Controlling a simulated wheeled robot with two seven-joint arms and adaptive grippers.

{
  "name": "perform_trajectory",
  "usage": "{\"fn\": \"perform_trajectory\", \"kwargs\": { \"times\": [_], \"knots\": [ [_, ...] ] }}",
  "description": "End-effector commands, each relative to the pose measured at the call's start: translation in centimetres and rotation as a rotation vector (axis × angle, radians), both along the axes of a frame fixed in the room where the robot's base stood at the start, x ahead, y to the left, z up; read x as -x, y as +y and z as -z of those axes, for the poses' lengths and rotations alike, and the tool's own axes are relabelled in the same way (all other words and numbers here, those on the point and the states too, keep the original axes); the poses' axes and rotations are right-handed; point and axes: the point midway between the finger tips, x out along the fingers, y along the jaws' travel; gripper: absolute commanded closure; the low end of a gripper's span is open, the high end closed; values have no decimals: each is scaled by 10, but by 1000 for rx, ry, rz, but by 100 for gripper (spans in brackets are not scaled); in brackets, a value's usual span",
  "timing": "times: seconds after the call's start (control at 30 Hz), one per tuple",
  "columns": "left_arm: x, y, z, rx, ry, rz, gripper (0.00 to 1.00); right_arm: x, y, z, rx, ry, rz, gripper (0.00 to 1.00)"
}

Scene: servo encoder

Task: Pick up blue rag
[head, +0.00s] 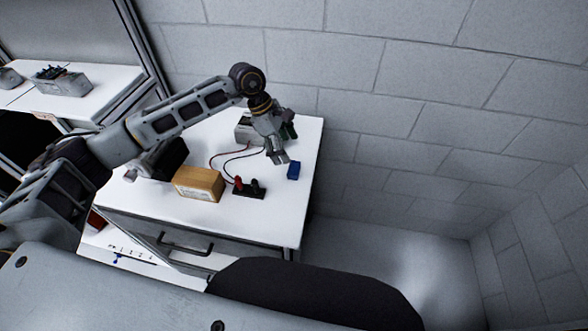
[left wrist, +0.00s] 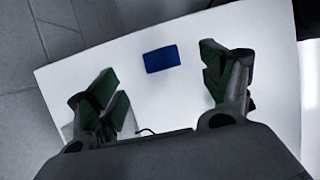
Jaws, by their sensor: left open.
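The blue rag (head: 293,170) is a small, folded-looking blue block lying flat on the white table top near its right edge. In the left wrist view the rag (left wrist: 162,59) lies ahead of and between the two fingers, touching neither. My left gripper (head: 279,158) is above the table, pointing down, just left of the rag in the head view. In the left wrist view the left gripper (left wrist: 163,90) is open and empty, its green-padded fingers wide apart. My right gripper is not in view.
On the white table (head: 270,222) are a wooden box (head: 199,184), a black terminal block (head: 248,189) with red and black posts, and a grey device (head: 243,129) with wires. A block wall (head: 420,120) stands behind. Table space around the rag is clear.

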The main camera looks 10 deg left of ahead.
Motion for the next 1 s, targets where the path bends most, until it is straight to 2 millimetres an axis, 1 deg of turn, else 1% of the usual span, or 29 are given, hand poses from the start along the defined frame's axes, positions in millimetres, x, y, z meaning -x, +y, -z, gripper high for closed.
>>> {"fn": "perform_trajectory", "kwargs": {
  "times": [0.1,0.3,0.43,0.77,1.0],
  "knots": [
    [1,-7,14,0,2,1,20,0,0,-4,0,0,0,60],
    [0,-13,31,0,1,0,20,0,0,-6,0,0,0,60],
    [0,-15,35,0,0,1,20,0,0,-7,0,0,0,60],
    [0,-15,36,0,0,0,20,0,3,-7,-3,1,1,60],
    [1,-23,47,2,2,2,20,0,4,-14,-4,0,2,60]
  ]
}}
